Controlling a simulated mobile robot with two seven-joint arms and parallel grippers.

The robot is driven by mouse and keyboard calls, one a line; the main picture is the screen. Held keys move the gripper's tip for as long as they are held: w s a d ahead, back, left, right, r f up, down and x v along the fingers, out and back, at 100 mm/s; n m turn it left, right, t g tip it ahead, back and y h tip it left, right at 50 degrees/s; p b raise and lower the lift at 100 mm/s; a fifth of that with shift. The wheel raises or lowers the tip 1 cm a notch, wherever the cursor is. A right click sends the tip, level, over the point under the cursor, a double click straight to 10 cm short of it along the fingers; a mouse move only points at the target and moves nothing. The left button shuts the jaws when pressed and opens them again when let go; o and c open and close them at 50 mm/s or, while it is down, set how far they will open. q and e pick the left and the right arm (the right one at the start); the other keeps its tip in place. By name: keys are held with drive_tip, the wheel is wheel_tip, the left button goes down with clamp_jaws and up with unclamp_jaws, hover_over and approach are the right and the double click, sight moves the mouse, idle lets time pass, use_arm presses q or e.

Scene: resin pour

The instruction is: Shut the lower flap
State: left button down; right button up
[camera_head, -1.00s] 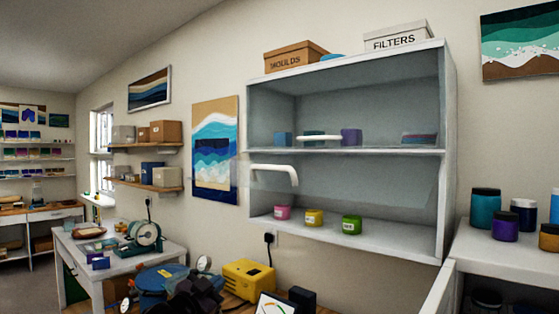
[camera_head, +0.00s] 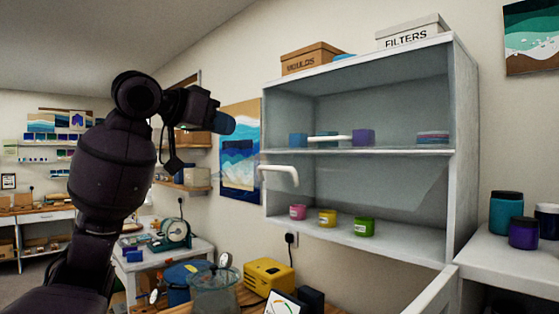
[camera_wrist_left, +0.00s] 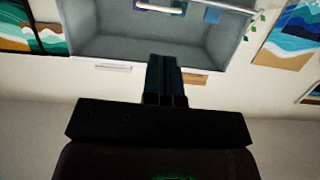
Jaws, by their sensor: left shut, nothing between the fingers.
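The wall cabinet (camera_head: 463,150) has an upper and a lower compartment. The lower flap (camera_head: 380,178) is a clear, faint panel with a white handle (camera_head: 278,175) near its left end. It appears to stand out from the lower opening, so it is not flush; its exact angle is hard to tell. My left gripper (camera_head: 228,123) is shut and empty, raised left of the cabinet and above the handle's height, apart from it in the picture. Its closed fingers also show in the left wrist view (camera_wrist_left: 165,78), with the cabinet upside down beyond. My right gripper is not in view.
A second white handle (camera_head: 330,138) shows at the upper compartment. Pink (camera_head: 298,212), yellow (camera_head: 327,218) and green (camera_head: 364,227) jars stand on the lower shelf. Boxes marked MOULDS (camera_head: 310,59) and FILTERS (camera_head: 412,34) sit on top. A yellow device (camera_head: 270,274) stands below.

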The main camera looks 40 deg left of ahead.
use_arm(q)
drive_tip(key=w+f+p, duration=0.3)
drive_tip(key=w+f, duration=0.4)
drive_tip(key=w, duration=0.4)
drive_tip(key=shift+d+g, duration=0.2)
drive_tip(key=shift+g, duration=0.1)
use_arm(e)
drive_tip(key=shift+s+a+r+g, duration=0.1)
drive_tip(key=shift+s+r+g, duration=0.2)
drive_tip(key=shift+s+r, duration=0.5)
use_arm(q)
drive_tip(key=shift+w, duration=0.1)
